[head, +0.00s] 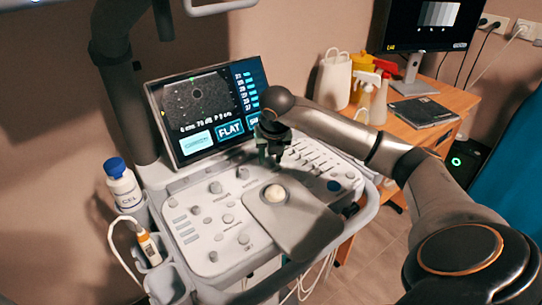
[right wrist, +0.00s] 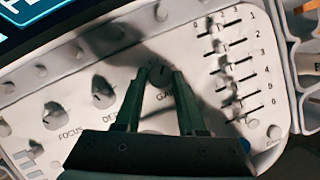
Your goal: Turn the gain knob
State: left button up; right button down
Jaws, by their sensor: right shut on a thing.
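The ultrasound console's control panel (head: 236,214) carries several grey knobs below a lit screen (head: 207,109). In the right wrist view the gain knob (right wrist: 161,75) is a round grey knob with a dark pointer line, and its label below is partly hidden by a finger. My right gripper (head: 271,155) reaches down to the panel just below the screen. In the right wrist view its two green fingers (right wrist: 160,78) close on the sides of the gain knob. In the head view the gripper hides the knob. My left gripper is not in view.
The depth knob (right wrist: 103,91) and focus knob (right wrist: 55,115) sit left of the gain knob. A bank of numbered sliders (right wrist: 232,70) is to its right. A gel bottle (head: 123,187) and a probe (head: 149,247) sit at the console's left side. A wooden desk (head: 448,97) stands behind right.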

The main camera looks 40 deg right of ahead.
jog(key=shift+m, duration=0.5)
jog(key=shift+h, duration=0.3)
jog(key=c, duration=0.5)
grip_release()
jog(key=v, duration=1.2)
jog(key=shift+r+p, duration=0.3)
jog(key=shift+p, duration=0.1)
